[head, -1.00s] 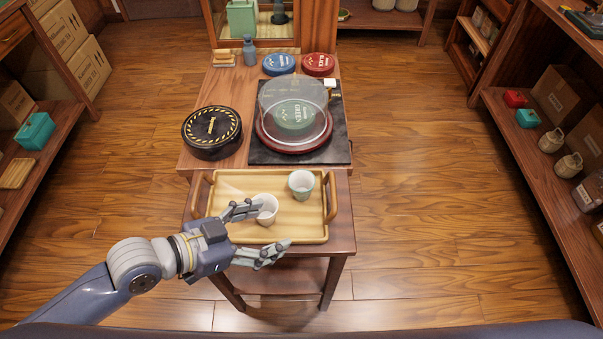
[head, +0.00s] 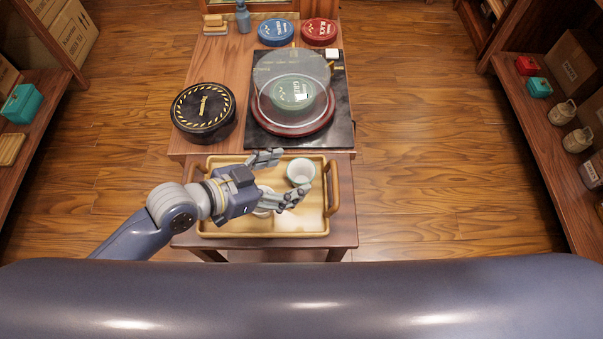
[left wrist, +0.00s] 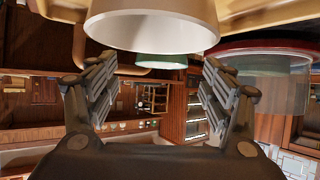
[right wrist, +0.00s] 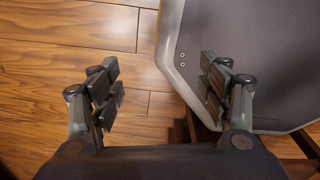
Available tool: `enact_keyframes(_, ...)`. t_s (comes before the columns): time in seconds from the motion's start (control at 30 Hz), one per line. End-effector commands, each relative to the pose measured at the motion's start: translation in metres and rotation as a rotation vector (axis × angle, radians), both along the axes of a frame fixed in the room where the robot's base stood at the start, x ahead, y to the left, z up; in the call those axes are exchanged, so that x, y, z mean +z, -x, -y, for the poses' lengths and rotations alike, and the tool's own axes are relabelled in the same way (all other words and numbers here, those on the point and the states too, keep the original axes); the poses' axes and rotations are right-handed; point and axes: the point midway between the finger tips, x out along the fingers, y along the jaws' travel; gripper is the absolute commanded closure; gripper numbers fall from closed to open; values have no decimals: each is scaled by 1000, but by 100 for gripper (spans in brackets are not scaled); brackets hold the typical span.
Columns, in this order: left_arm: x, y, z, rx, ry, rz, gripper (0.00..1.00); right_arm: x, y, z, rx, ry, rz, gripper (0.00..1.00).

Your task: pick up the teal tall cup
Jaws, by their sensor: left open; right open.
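The pale green-teal cup (head: 300,173) stands on the right part of the wooden tray (head: 334,171). My left gripper (head: 288,171) is open at its left side, with the fingers pointing toward it. In the left wrist view the green-rimmed cup (left wrist: 161,61) shows between the open fingers, farther off. A white cup (head: 264,204) is partly hidden under my left gripper; a large pale cup (left wrist: 150,27) fills the top of the left wrist view, close to the camera. My right gripper (right wrist: 162,82) is open and empty, away from the tray.
Behind the tray, a black lidded tin (head: 203,112) stands left of a dark slab (head: 340,120) bearing a clear-domed green tea cake (head: 293,92). Blue (head: 276,32) and red (head: 319,31) tins stand at the back. Open floor lies right of the table.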

Motion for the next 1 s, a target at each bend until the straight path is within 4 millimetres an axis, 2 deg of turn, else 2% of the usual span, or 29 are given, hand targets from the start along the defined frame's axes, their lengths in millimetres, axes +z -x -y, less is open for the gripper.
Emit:
enact_keyframes(0.17, -5, -5, 7, 0, 0, -1, 25, 3, -13, -2, 0, -4, 20, 30)
enact_keyframes(0.33, -19, -16, 22, 1, 2, -1, 25, 8, -26, -5, 0, -9, 41, 30)
enact_keyframes(0.53, -30, -26, 35, 0, -1, 1, 25, 9, -25, -5, 0, -9, 39, 30)
enact_keyframes(0.8, -31, -26, 36, 0, -2, 1, 25, 9, -18, -4, -1, -6, 28, 30)
enact_keyframes(1.0, -31, -26, 36, 0, -2, 1, 71, 8, -15, -3, -2, -5, 23, 30)
